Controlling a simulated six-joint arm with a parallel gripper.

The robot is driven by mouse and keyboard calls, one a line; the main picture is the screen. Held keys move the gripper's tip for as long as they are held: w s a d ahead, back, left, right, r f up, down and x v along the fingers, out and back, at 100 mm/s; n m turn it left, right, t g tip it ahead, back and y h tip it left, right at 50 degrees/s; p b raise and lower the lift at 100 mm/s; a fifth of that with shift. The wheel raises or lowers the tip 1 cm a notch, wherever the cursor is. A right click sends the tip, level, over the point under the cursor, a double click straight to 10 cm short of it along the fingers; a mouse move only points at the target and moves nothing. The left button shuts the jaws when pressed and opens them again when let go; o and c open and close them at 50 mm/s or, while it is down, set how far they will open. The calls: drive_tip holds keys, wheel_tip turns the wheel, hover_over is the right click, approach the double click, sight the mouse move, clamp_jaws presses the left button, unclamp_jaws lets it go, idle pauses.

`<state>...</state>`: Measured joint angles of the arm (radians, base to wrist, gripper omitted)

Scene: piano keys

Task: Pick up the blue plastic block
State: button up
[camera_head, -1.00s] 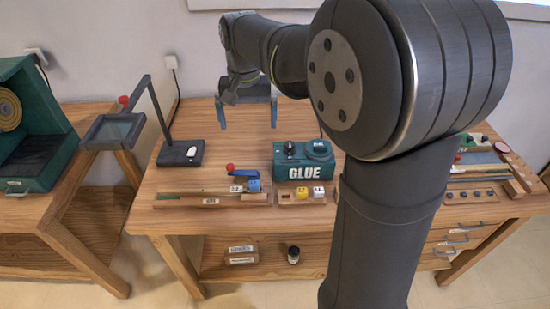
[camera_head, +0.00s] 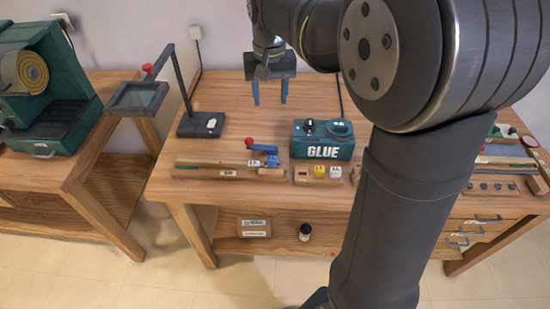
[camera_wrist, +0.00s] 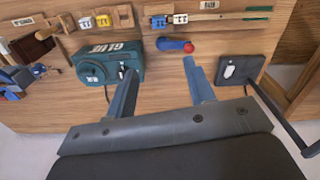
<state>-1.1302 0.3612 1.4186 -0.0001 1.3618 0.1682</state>
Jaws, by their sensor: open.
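My gripper (camera_head: 270,100) is open and empty, fingers pointing down, above the back of the bench and behind the block. In the wrist view my gripper (camera_wrist: 159,68) has its fingertips well apart, with bare bench between them.
A green GLUE box (camera_head: 323,139) stands right of the block. A blue lever with a red knob (camera_head: 249,142) lies just behind the blocks. A holder with a yellow block (camera_head: 320,171) is to the right. A dark stand (camera_head: 203,124) is at left. Bench behind the lever is clear.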

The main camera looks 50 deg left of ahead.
drive_tip(key=f+n, duration=0.2)
drive_tip(key=n, duration=1.4)
hover_over(273, 158)
wheel_tip(273, 158, down, 4)
drive_tip(key=f, duration=1.2)
drive_tip(key=shift+s+a+f, duration=0.1)
drive_tip(key=shift+a, duration=0.2)
drive_tip(key=shift+d+f, duration=0.15)
drive_tip(key=shift+f, duration=1.2)
drive_tip(key=shift+d+f, duration=0.15)
drive_tip(key=shift+f, duration=1.15)
drive_tip(key=c, duration=1.1)
